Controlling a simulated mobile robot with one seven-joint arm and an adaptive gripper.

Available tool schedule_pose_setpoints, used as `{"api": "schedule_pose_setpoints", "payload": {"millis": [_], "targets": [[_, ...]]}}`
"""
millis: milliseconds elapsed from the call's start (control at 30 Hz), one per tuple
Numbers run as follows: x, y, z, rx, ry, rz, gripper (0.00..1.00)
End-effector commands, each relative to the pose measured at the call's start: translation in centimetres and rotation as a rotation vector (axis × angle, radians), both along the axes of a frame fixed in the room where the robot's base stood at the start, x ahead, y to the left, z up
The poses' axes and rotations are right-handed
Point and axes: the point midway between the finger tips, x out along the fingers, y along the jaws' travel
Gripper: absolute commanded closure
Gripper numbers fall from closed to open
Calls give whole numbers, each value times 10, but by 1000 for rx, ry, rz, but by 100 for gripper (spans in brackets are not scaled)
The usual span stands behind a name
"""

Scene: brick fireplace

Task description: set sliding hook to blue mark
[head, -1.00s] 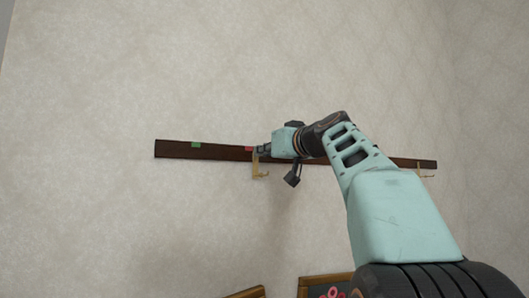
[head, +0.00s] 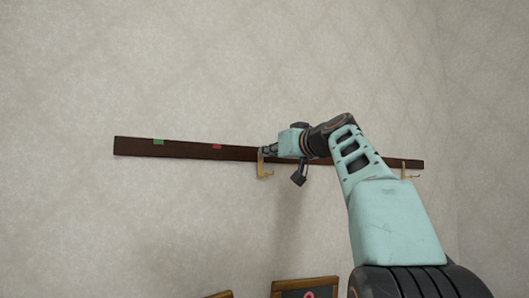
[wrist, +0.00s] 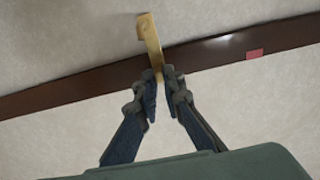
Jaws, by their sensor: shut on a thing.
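A dark brown rail (head: 185,149) runs across the wall, tilted slightly down to the right in the head view. A brass hook (head: 261,168) hangs from it; the hook also shows in the wrist view (wrist: 149,38). My gripper (head: 265,150) is shut on this hook at the rail, one finger on each side in the wrist view (wrist: 161,83). A green mark (head: 158,142) and a red mark (head: 217,146) lie left of the hook. I see no blue mark; my arm covers part of the rail right of the hook.
A second brass hook (head: 405,172) hangs near the rail's right end. Wood-framed boards (head: 305,286) show at the bottom edge. The wall below the rail's left part is bare.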

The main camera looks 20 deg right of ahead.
Motion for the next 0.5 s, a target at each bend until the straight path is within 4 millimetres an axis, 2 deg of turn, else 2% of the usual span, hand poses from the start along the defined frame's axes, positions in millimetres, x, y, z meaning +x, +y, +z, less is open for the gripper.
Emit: {"api": "schedule_pose_setpoints", "payload": {"millis": [200,500], "targets": [[1,-11,2,-1,-4,-3,100],[2,-15,2,0,-5,-4,100]]}}
